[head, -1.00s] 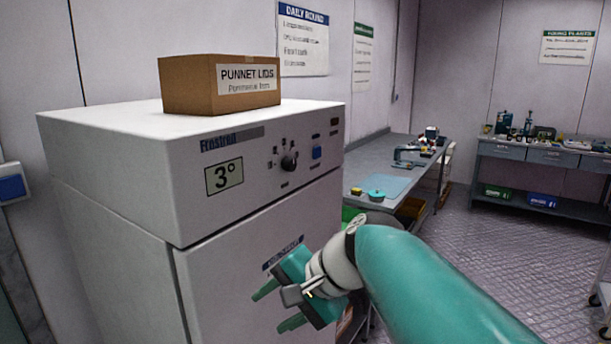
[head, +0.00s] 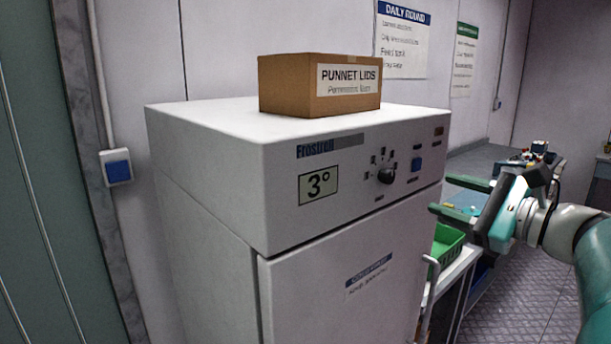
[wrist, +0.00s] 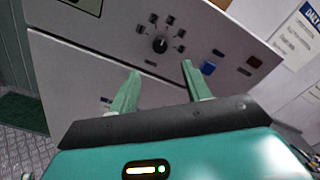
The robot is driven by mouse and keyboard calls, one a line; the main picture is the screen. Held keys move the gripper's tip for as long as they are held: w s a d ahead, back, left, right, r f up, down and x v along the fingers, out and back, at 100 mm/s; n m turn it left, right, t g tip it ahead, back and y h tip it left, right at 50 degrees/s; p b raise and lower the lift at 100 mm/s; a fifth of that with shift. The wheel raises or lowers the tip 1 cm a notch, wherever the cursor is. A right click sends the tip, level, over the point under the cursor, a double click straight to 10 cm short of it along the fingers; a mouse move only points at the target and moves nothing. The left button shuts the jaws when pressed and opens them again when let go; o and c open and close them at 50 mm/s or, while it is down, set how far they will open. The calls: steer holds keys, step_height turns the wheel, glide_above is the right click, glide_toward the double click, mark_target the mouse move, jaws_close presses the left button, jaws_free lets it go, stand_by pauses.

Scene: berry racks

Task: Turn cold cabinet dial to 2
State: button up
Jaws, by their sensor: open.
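A blue button (head: 416,164) is right of the dial. My gripper (head: 462,196) is open and empty, right of the panel and apart from it; its green fingers also show in the wrist view (wrist: 160,82).
A cardboard box (head: 285,88) labelled Punnet Lids stands on the cabinet. A door handle (head: 429,290) sticks out at the cabinet's right edge. A green crate (head: 447,246) and a bench (head: 480,160) are beyond. A blue wall switch (head: 118,168) is at left.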

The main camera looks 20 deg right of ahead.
mark_target(391, 178)
steer(key=x, duration=1.1)
steer(key=shift+s, duration=0.1)
steer(key=c, duration=1)
